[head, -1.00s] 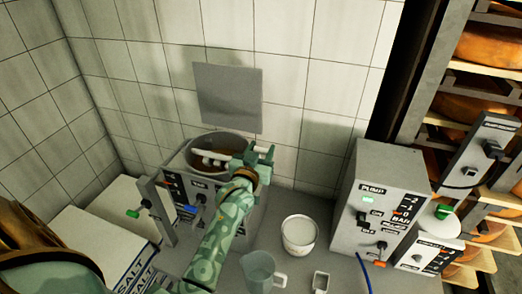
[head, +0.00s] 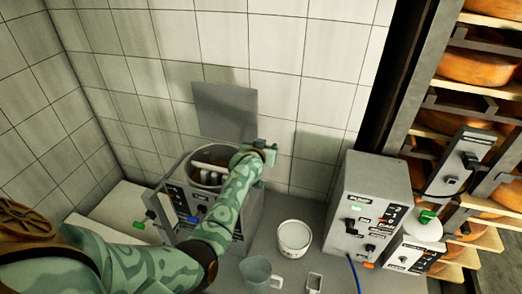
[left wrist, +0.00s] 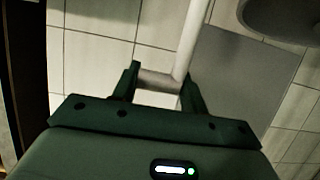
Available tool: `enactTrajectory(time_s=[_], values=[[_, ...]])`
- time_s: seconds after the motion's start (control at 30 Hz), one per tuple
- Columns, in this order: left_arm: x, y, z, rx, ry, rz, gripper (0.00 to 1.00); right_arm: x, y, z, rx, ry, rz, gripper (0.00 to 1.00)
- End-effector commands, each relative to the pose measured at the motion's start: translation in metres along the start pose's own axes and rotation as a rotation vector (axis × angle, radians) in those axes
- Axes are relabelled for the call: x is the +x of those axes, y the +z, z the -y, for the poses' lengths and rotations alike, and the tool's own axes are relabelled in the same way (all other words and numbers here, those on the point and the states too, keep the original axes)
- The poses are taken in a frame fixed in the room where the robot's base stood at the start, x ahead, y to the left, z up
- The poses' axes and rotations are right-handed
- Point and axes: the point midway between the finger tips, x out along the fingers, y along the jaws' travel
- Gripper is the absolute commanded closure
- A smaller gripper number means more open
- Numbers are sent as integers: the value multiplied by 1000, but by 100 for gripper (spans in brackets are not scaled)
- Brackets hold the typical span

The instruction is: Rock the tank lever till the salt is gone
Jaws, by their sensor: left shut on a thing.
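The grey tank (head: 172,206) stands against the tiled wall, with a round open top. White paddle-like bars (head: 207,166) show inside its opening, above brownish contents. My left arm reaches across the tank's right side, and my left gripper (head: 262,153) is at the opening's right rim. In the left wrist view my left gripper (left wrist: 160,82) is shut on the short crosspiece at the end of the white lever (left wrist: 190,38). In the head view my arm hides the grip. I cannot make out any salt inside the tank. My right gripper is out of view.
A white bucket (head: 295,237), a clear jug (head: 257,272) and a small white cup (head: 314,282) stand right of the tank. The grey pump box (head: 352,222) is further right, beside racks of cheese wheels (head: 478,67). A grey panel (head: 225,110) is on the wall behind.

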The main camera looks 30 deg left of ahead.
Motion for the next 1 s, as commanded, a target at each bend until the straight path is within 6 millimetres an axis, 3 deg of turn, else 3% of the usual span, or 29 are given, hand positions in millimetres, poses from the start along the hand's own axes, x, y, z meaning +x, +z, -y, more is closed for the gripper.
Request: enactTrajectory(time_s=[0.4, 1.0], values=[[31, 0, -3, -4, 4, 1, 97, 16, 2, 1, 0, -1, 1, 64], [36, -2, -3, -4, 5, 1, 98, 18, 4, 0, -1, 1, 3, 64]])
